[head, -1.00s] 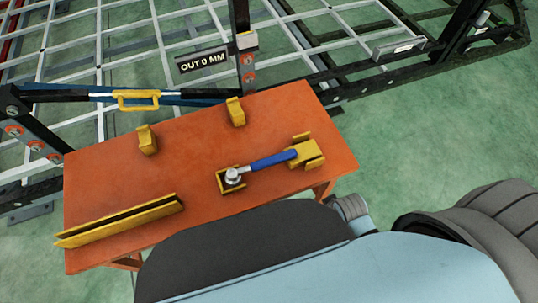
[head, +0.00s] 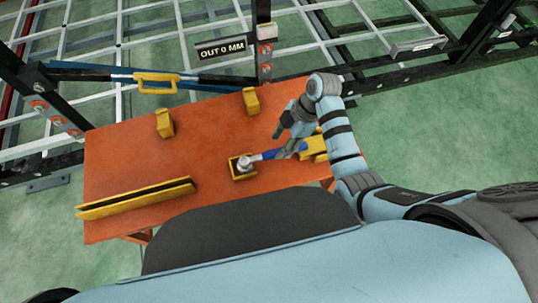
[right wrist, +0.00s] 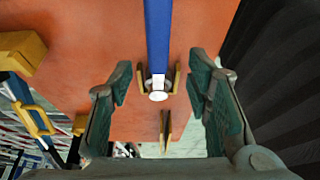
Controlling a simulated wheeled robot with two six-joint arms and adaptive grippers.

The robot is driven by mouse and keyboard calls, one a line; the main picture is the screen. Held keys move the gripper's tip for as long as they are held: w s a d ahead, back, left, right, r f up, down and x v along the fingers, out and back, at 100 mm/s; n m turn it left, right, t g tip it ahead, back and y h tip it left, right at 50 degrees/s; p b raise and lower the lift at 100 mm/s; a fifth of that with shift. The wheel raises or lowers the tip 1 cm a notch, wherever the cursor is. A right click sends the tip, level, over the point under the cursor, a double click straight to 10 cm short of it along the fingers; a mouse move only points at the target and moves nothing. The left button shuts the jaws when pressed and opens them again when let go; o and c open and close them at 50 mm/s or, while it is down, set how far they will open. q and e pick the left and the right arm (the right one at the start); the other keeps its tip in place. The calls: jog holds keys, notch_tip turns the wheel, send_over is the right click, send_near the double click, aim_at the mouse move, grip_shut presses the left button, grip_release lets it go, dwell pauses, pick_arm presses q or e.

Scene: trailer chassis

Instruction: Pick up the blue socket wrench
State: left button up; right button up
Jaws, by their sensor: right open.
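The blue socket wrench (head: 268,155) lies on the orange table, its silver head in a small yellow open-topped holder (head: 234,174) and its other end toward a yellow bracket (head: 318,146). My right gripper (head: 284,143) is over the wrench and hides part of its handle in the head view. In the right wrist view the open right gripper (right wrist: 158,88) has one finger on each side of the wrench (right wrist: 158,35), with visible gaps. The wrench's silver head also shows there, between the fingers. My left gripper is not in view.
The orange table (head: 205,135) also carries a long yellow channel (head: 137,197) at the left and two yellow brackets (head: 164,123) (head: 251,101) along the back. Behind it stand the chassis frame, a yellow handle (head: 156,81) and a sign reading "OUT 0 MM" (head: 221,48).

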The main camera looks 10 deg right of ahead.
aim_at(273, 152)
jog(key=x, duration=0.7)
jog(key=shift+w+b, duration=0.1)
jog(key=shift+b, duration=0.3)
jog(key=shift+r, duration=0.15)
grip_shut()
